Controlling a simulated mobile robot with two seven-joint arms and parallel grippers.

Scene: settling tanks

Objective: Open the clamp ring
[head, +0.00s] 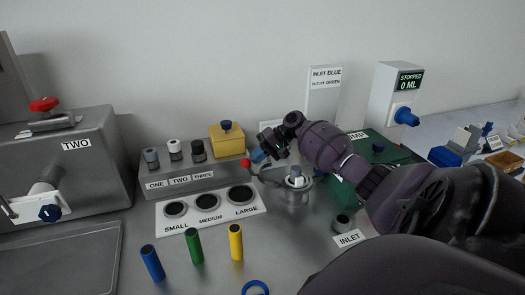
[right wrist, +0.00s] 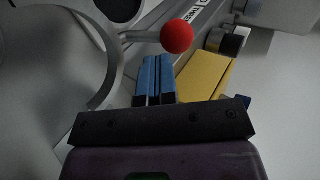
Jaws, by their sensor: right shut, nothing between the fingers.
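The clamp ring (head: 291,197) is a metal ring around a small pot with a white and blue piece in its middle. Its lever ends in a red ball (head: 246,162), pointing left in the head view. In the right wrist view the ring (right wrist: 112,68) curves at the left and the red ball (right wrist: 177,37) lies just beyond the fingertips. My right gripper (head: 257,156) has blue fingers, shown together and empty in the wrist view (right wrist: 154,62). It is close beside the ball; whether it touches cannot be told. My left gripper is out of view.
A yellow box (head: 227,141) and a rack of small bottles (head: 176,180) stand behind and left. A plate with three holes (head: 211,214) lies left of the ring. Blue, green and yellow cylinders stand in front. A green pump (head: 376,150) is behind my right arm.

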